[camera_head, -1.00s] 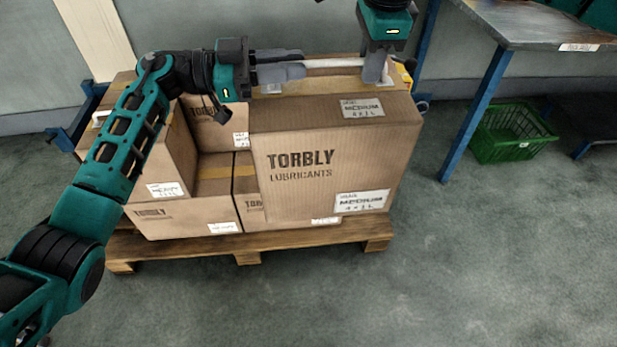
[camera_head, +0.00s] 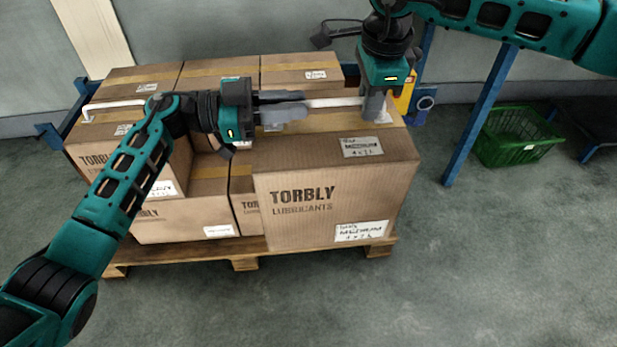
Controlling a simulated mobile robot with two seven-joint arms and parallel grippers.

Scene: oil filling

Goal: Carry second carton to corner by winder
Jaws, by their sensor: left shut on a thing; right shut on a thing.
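A brown Torbly Lubricants carton (camera_head: 325,195) marked Medium has a white strap handle (camera_head: 335,102) along its top. My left gripper (camera_head: 300,104) is shut on the left end of this handle. My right gripper (camera_head: 375,108) points down and is shut on its right end. The carton is in front of the pallet stack and hides part of it. I cannot tell whether it touches the cartons beneath or beside it. No winder can be made out.
Other cartons (camera_head: 185,215) stand stacked on a wooden pallet (camera_head: 190,254). A blue-legged table (camera_head: 480,115) and a green basket (camera_head: 520,135) are at the right. A yellow item and blue frame are behind the carton. The floor (camera_head: 480,270) in front and right is clear.

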